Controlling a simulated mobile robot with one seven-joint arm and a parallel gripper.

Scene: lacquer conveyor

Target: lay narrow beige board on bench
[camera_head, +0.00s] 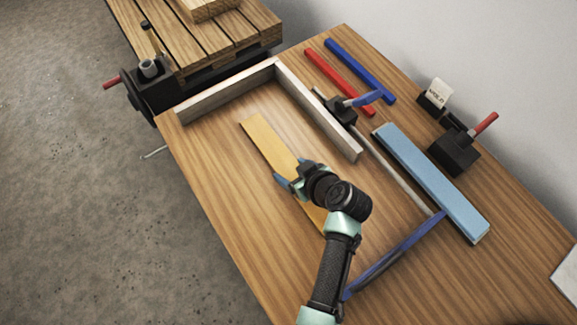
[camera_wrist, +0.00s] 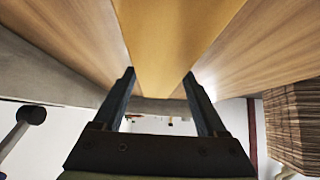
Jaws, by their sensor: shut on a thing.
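The narrow beige board (camera_head: 262,139) is long, flat and yellowish. In the head view it appears over the middle of the wooden bench (camera_head: 215,170), within the L-shaped frame. My gripper (camera_head: 290,183) is shut on the board's edges about midway along it. Part of the board's near half is hidden by my arm. In the wrist view the board (camera_wrist: 170,40) runs between the two dark fingers (camera_wrist: 160,85), one on each side. I cannot tell whether the board touches the bench top or is slightly above it.
An L-shaped pale wood frame (camera_head: 225,92) stands on the bench. A blue board (camera_head: 432,182), a clamp (camera_head: 395,245), and red (camera_head: 338,82) and blue (camera_head: 360,70) bars lie to the right. A vise (camera_head: 150,85) sits at the far left edge. The bench's near left is clear.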

